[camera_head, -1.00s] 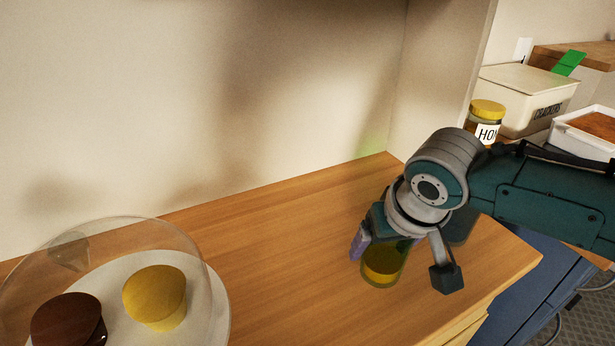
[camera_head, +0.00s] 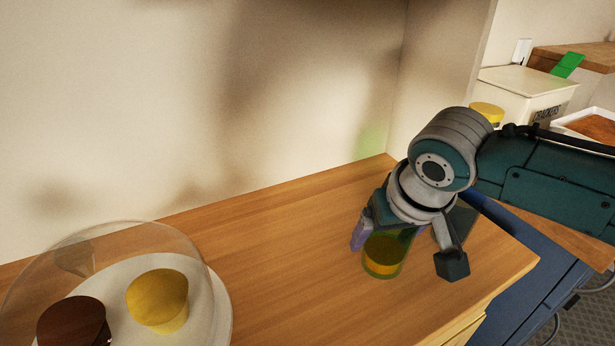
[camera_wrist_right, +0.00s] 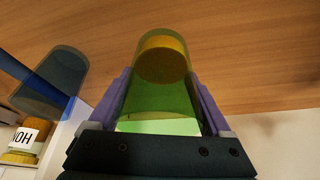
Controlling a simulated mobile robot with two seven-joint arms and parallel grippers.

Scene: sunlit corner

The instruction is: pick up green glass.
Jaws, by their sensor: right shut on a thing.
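The green glass (camera_head: 385,262) is see-through, with a yellow-orange band near its base. It is over the wooden counter near its right end in the head view. My right gripper (camera_wrist_right: 158,78) is shut on the green glass, with a purple finger on each side. In the right wrist view the glass (camera_wrist_right: 158,100) points away between the fingers. Its upper part is hidden by my gripper in the head view. The glass looks slightly raised, but I cannot clearly tell any gap below it. My left gripper is out of view.
A blue-grey glass (camera_wrist_right: 58,78) stands close by, partly behind my right wrist in the head view. A clear dome (camera_head: 40,265) covers a plate with a yellow and a brown cake at left. The counter's middle (camera_head: 270,255) is clear. A crackers box (camera_head: 525,95) stands at right.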

